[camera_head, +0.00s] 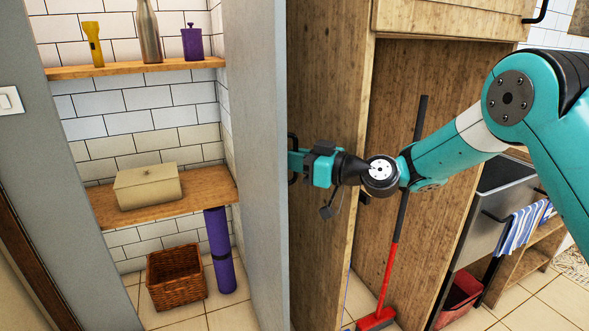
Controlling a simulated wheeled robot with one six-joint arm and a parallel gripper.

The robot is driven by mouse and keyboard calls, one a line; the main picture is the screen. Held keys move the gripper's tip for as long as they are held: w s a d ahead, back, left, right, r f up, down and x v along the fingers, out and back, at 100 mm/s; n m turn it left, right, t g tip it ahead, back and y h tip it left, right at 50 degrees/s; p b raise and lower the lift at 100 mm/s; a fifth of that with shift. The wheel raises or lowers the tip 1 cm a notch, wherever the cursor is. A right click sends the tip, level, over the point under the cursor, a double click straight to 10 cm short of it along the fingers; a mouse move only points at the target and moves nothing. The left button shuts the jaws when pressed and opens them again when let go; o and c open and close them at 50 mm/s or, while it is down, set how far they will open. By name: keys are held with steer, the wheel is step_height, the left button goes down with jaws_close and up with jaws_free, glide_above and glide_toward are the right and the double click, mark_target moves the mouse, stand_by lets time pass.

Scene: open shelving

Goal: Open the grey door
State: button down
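The grey door (258,190) stands swung open in the middle of the view, its broad inner face towards me and the tiled niche uncovered to its left. A black handle (292,142) shows at the door's right edge, on the far side of the panel, mostly hidden. My gripper (293,162) is at this handle, reaching in from the right. Its fingertips are partly hidden by the door's edge, so I cannot tell whether they are closed on the handle or just around it.
The niche has an upper shelf (180,67) with a flashlight, bottle and purple container, and a lower shelf (205,193) with a box (147,187). A wicker basket (175,277) and purple roll (220,252) are below. A wooden cabinet (325,90) and red broom (385,285) stand right.

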steer(key=c, duration=1.5)
jaws_free()
steer(key=shift+d, duration=0.1)
steer(key=b+v, duration=0.5)
steer(key=v, duration=1.2)
steer(key=shift+s+d+r+b, duration=0.1)
steer(key=shift+s+d+b, duration=0.1)
steer(key=shift+b, duration=0.15)
